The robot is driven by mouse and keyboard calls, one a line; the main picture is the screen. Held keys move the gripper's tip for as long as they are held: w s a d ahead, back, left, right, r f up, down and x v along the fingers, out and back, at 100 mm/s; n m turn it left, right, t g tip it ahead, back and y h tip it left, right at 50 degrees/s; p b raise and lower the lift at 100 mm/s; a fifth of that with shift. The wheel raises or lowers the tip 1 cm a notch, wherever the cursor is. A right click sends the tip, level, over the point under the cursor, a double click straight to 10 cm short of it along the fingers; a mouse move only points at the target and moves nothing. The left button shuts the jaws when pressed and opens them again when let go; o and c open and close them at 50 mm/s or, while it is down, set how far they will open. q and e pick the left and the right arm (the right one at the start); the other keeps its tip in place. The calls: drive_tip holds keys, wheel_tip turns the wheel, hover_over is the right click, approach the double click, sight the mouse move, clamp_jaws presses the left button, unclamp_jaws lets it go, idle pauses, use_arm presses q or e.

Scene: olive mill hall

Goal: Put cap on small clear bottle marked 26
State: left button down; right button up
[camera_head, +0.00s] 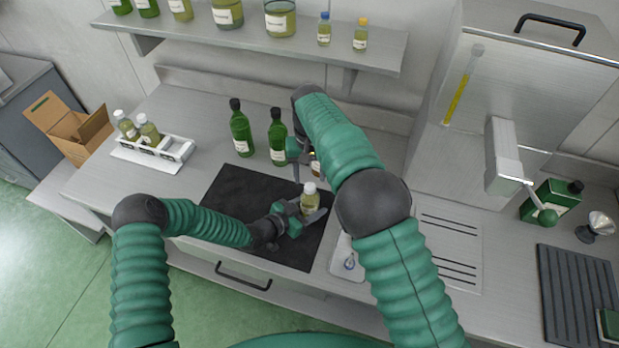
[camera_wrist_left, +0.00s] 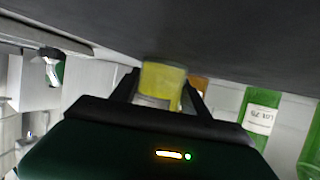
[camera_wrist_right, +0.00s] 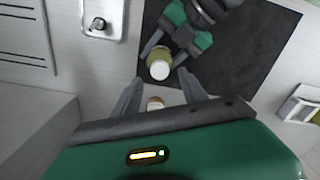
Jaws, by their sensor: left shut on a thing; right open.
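A small clear bottle of yellow-green liquid (camera_head: 310,203) stands upright over the black mat, its top white; I cannot read its number. It also shows in the left wrist view (camera_wrist_left: 162,80) and, from above, in the right wrist view (camera_wrist_right: 159,69). My left gripper (camera_head: 303,213) is shut on its sides. My right gripper (camera_head: 306,172) is open above the mat's back edge. A small pale-topped brown item (camera_wrist_right: 155,103) shows between its fingers, beyond them; I cannot tell whether they touch. A small round item (camera_wrist_right: 98,24), possibly a cap, lies in a white tray (camera_wrist_right: 115,12).
Two green bottles (camera_head: 241,130) (camera_head: 278,138) stand behind the black mat (camera_head: 232,190). A white rack (camera_head: 165,158) with small bottles is at left, beside an open cardboard box (camera_head: 75,130). A metal cabinet (camera_head: 455,140) stands at right. The mat's left part is clear.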

sight(310, 186)
drive_tip(key=shift+c, duration=0.3)
drive_tip(key=shift+s+r+n, duration=0.15)
drive_tip(key=shift+s+n, duration=0.05)
drive_tip(key=shift+n, duration=0.9)
drive_tip(key=shift+r+n, duration=0.3)
drive_tip(key=shift+n, duration=0.6)
drive_tip(key=r+n, duration=0.1)
drive_tip(key=n, duration=0.2)
drive_tip(key=r+n, duration=0.1)
drive_tip(key=shift+w+r+n, duration=0.2)
drive_tip(key=shift+r+n, duration=0.1)
drive_tip(key=shift+n, duration=0.1)
wheel_tip(310, 186, down, 8)
drive_tip(key=shift+f, duration=0.1)
